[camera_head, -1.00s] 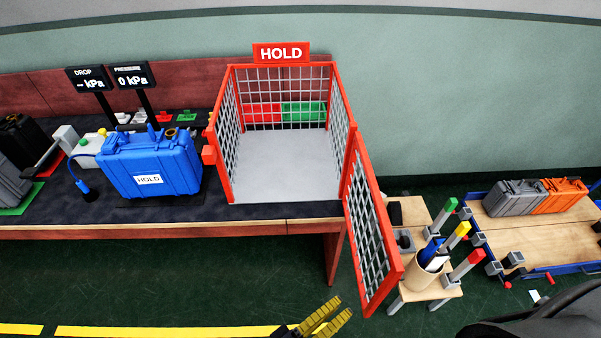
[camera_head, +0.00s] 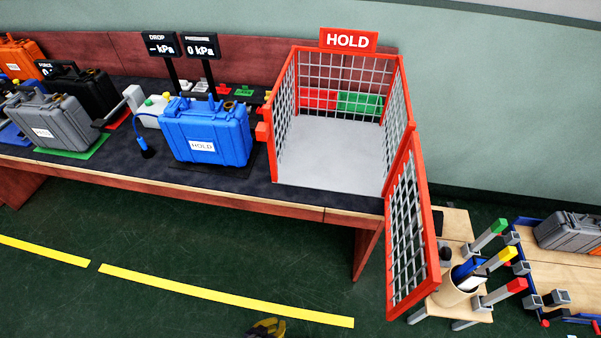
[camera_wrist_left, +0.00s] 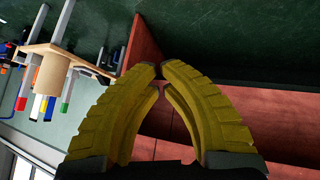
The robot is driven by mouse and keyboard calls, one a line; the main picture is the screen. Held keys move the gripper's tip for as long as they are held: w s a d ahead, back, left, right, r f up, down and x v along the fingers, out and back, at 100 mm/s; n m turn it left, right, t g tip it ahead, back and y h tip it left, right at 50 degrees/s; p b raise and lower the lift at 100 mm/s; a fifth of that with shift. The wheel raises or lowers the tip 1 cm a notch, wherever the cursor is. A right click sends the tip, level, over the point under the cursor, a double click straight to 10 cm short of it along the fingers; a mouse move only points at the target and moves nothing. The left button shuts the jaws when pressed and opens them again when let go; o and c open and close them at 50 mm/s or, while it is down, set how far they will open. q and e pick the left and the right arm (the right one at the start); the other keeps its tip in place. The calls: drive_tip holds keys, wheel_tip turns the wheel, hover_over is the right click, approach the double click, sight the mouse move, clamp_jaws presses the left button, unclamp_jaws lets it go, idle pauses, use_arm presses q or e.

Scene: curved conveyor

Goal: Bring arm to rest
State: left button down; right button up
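My left gripper (camera_head: 268,328) shows only as yellow fingertips at the bottom edge in the head view, low in front of the bench and away from it. In the left wrist view its two ribbed yellow fingers (camera_wrist_left: 161,70) come together at the tips with nothing between them. The rest of the left arm is hidden below the head view. My right gripper is in neither view.
A blue case (camera_head: 205,135) labelled HOLD stands on the bench beside the empty red mesh cage (camera_head: 333,158). The cage door (camera_head: 408,235) hangs open past the bench edge. A small table (camera_head: 457,222) with a pen cup (camera_head: 452,292) stands right. Floor in front is clear.

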use_arm(q)
drive_tip(key=s+a+f+m+g+y, duration=0.1)
drive_tip(key=s+a+f+g+y, duration=0.25)
drive_tip(key=s+a+f, duration=0.9)
drive_tip(key=s+a+f+g+y, duration=0.1)
drive_tip(key=s+a+f, duration=0.4)
drive_tip(key=s, duration=0.5)
drive_tip(key=shift+s+a+f+n+g+y, duration=0.15)
drive_tip(key=shift+f+n+g+y, duration=0.05)
drive_tip(key=shift+n+g+y, duration=0.2)
